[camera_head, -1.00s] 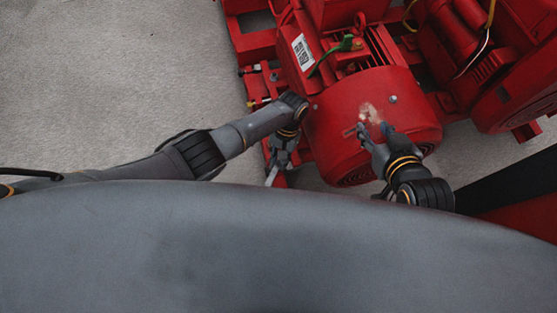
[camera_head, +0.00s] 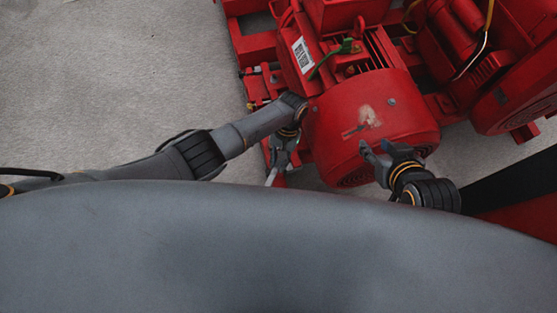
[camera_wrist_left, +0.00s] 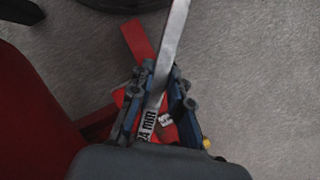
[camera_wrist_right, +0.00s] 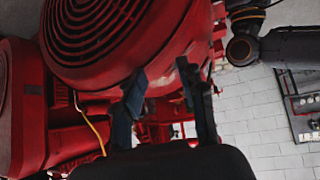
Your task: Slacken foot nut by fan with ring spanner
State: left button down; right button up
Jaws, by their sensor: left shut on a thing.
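My left gripper (camera_head: 280,162) is shut on the metal ring spanner (camera_head: 271,178), low beside the left side of the red motor (camera_head: 365,110). In the left wrist view the spanner's shank (camera_wrist_left: 172,45) passes between the fingers, and a label reading 24 mm shows near the palm. The spanner's far end is out of that view. The fan end of the motor, with its round grille (camera_wrist_right: 95,25), shows in the right wrist view. My right gripper (camera_head: 376,148) is open and empty near the motor's fan cover. I cannot make out the foot nut.
A second large red machine (camera_head: 500,70) stands to the right. The red base frame (camera_head: 255,45) runs along the left of the motor. The concrete floor (camera_head: 120,80) at the left is bare.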

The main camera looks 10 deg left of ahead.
jog(key=s+d+f+g, duration=0.1)
jog(key=s+f+g, duration=0.1)
jog(key=s+f, duration=0.1)
jog(key=shift+s+d+f+g+h+p, duration=0.3)
jog(key=shift+s+f, duration=0.1)
jog(key=shift+s, duration=0.35)
jog(key=shift+w+a+r, duration=0.1)
jog(key=shift+a+r, duration=0.05)
jog(key=shift+r, duration=0.1)
